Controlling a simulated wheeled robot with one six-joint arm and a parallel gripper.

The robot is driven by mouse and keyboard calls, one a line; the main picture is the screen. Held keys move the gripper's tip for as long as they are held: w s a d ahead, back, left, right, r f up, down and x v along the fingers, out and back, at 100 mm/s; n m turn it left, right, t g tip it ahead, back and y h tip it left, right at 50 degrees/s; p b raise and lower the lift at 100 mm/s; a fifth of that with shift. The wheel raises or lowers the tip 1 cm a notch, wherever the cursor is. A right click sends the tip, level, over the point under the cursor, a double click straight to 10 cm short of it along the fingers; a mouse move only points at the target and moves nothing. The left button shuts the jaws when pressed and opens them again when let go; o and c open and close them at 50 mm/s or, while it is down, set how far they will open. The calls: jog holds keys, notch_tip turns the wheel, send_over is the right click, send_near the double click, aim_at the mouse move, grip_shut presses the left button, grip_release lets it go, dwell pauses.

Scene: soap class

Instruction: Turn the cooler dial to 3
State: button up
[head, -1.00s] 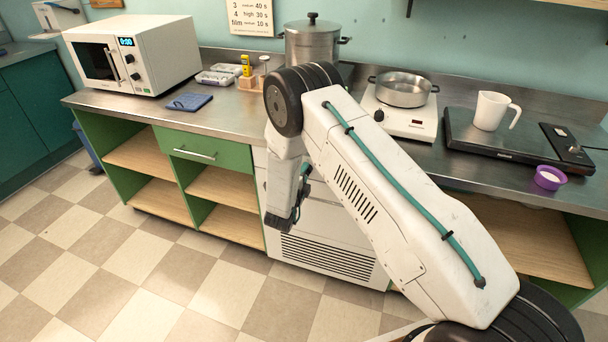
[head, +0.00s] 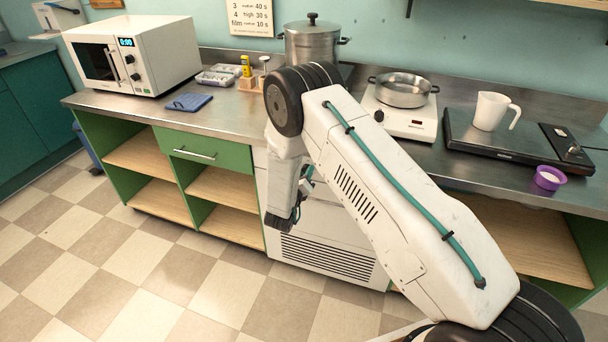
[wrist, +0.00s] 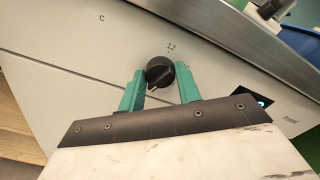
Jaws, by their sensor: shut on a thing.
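The cooler (head: 345,285) is a white cabinet with a grille, under the counter behind my arm. In the wrist view, its black round dial (wrist: 159,71) sits on the pale front panel. A light pointer line on the dial's face points down and slightly left in the picture. A printed "12" is just above the dial; other scale numbers are hidden or unreadable. My gripper (wrist: 160,82) has its green fingers on both sides of the dial, shut on it.
A small lit blue display (wrist: 262,103) is right of the dial. The steel counter (head: 232,118) edge runs above the cooler. The checkered floor in front is clear.

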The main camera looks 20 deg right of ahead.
jog(key=shift+s+m, duration=0.1)
jog(key=shift+m, duration=3.4)
jog(key=o, duration=1)
jog(key=shift+c, duration=0.2)
